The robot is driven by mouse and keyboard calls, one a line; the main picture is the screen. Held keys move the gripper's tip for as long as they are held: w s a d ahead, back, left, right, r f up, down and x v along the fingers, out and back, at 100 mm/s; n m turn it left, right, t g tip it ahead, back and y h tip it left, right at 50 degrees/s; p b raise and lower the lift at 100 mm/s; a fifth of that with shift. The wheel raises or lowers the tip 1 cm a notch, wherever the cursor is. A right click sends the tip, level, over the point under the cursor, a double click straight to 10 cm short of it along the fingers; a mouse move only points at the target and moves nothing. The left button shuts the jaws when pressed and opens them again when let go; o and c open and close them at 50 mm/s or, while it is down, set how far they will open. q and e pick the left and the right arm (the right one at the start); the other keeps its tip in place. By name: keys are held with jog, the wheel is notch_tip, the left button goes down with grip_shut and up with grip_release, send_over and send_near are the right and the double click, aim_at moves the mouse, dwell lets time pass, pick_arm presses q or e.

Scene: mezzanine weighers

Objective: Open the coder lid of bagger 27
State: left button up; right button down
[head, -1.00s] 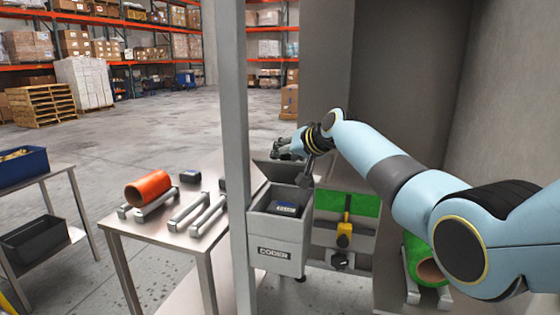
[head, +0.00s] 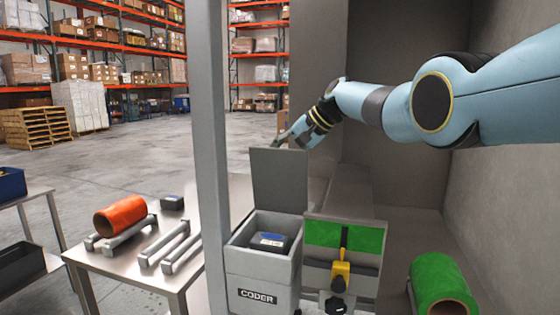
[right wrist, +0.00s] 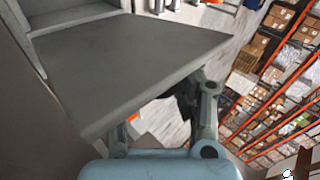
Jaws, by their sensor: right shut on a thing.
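The grey coder box (head: 262,265), labelled CODER, stands open at the front of the bagger. Its flat grey lid (head: 278,180) stands up from the back rim. A dark block with a pale label (head: 270,241) sits inside the box. My right gripper (head: 287,139) is at the lid's upper edge, partly hidden behind it, and is shut on the lid. In the right wrist view the lid (right wrist: 140,60) fills the middle, and the gripper fingers (right wrist: 165,115) are at its near edge, partly hidden under it. My left gripper is not in view.
A grey post (head: 211,150) rises just left of the box. A green panel with a yellow-handled lever (head: 341,275) is to its right, then a green roll (head: 440,280). A steel table (head: 120,264) at left holds an orange roll (head: 120,217) and grey rails.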

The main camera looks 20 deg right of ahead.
jog(key=shift+w+d+r, duration=0.3)
jog(key=shift+r, duration=0.1)
jog(key=c, duration=1.6)
grip_release()
jog(key=o, duration=0.5)
jog(key=shift+s+d+r, duration=0.1)
jog(key=shift+s+d, duration=0.15)
jog(key=shift+s, duration=0.1)
jog(key=shift+c, duration=0.2)
jog(key=shift+o, duration=0.7)
jog(key=shift+s, duration=0.1)
jog(key=shift+a+f, duration=0.25)
jog(key=shift+a, duration=0.05)
jog(key=v, duration=1.2)
